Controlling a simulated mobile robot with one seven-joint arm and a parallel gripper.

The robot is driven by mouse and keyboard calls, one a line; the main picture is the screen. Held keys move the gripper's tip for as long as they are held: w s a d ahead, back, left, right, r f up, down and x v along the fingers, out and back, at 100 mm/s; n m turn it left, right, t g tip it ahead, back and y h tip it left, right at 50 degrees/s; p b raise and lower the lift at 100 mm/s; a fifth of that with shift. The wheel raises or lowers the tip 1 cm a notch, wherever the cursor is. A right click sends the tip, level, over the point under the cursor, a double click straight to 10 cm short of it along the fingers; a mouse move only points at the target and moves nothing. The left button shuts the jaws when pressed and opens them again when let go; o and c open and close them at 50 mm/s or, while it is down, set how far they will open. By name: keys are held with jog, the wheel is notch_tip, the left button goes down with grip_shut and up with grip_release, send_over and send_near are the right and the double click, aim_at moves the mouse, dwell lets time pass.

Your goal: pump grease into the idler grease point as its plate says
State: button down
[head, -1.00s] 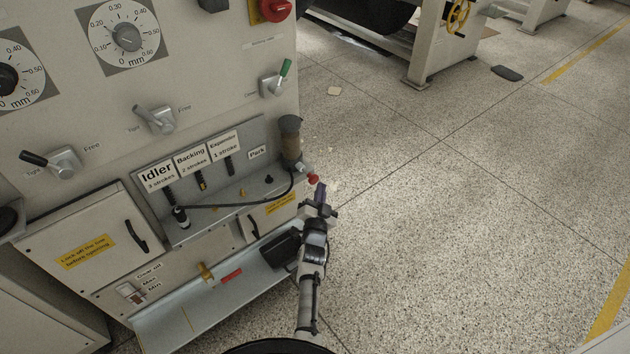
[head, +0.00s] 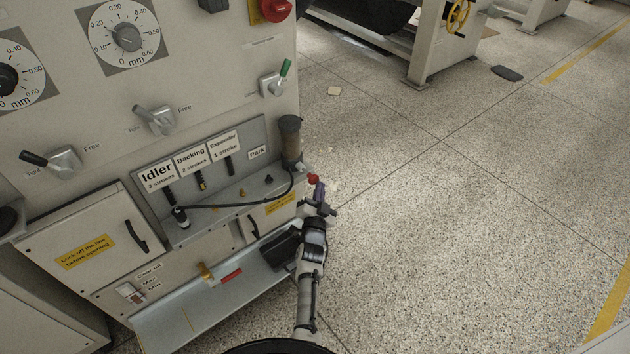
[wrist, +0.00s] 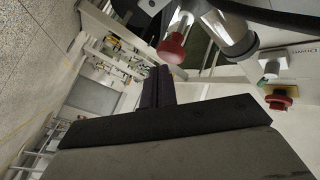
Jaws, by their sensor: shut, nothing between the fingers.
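The idler plate (head: 157,175) reads "Idler" and appears to say 3 strokes. The black hose (head: 235,204) ends in a coupler (head: 180,217) below that plate, at the leftmost point; whether it is fully seated cannot be told. The hose runs right to the grease pump (head: 290,140), a cylinder with brown contents. A red knob (head: 313,179) sits on a rod beside the pump; it also shows in the wrist view (wrist: 171,48). My gripper (head: 319,189) is shut and empty, close beside the knob, with its dark fingers (wrist: 157,85) below the knob in the wrist view.
Backing (head: 190,160) and Expander (head: 223,147) plates stand right of Idler, then a Park label (head: 257,153). A green-tipped lever (head: 283,75) and a red button (head: 275,9) are above. Open floor (head: 430,210) lies to the right.

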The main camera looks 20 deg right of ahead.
aim_at(314, 182)
jog(key=shift+w+a, duration=0.3)
jog(key=shift+w, duration=0.4)
jog(key=shift+w+a, duration=0.3)
jog(key=shift+w, duration=0.4)
dwell(1.3)
jog(key=shift+s+d, duration=0.3)
jog(key=shift+s, duration=0.55)
jog(key=shift+s+d, duration=0.3)
jog(key=shift+s, duration=0.5)
